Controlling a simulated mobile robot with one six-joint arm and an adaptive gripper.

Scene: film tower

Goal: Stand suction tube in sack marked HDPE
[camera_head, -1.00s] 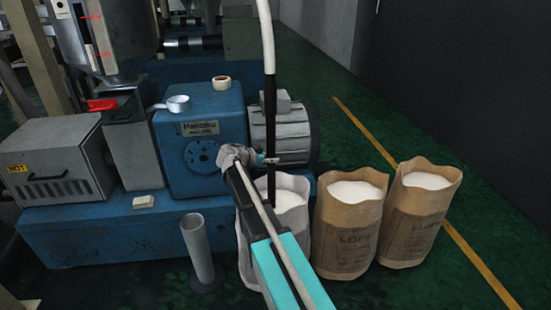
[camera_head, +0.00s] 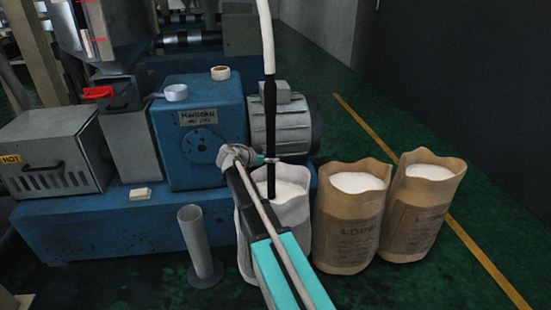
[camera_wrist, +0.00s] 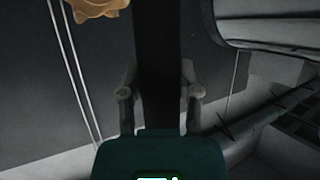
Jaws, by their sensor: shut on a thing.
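The suction tube (camera_head: 270,110) is a dark upright tube with a white hose (camera_head: 266,35) coming from its top. My gripper (camera_head: 268,160) is shut on it; in the wrist view the dark tube (camera_wrist: 160,60) stands between the two fingers (camera_wrist: 160,100). The tube's lower end is over or in the white sack (camera_head: 296,222) of pale granules, and I cannot tell whether it touches them. My arm covers part of this sack, and no marking shows on it. A brown sack (camera_head: 347,240) marked LDPE stands to its right, with a second brown sack (camera_head: 415,225) beyond.
A blue machine (camera_head: 100,232) with a motor (camera_head: 285,128) stands behind the white sack. A grey upright pipe holder (camera_head: 196,245) stands on the floor left of my arm. A tape roll (camera_head: 220,73) and a white cup (camera_head: 176,92) sit on the machine. Green floor is free at right.

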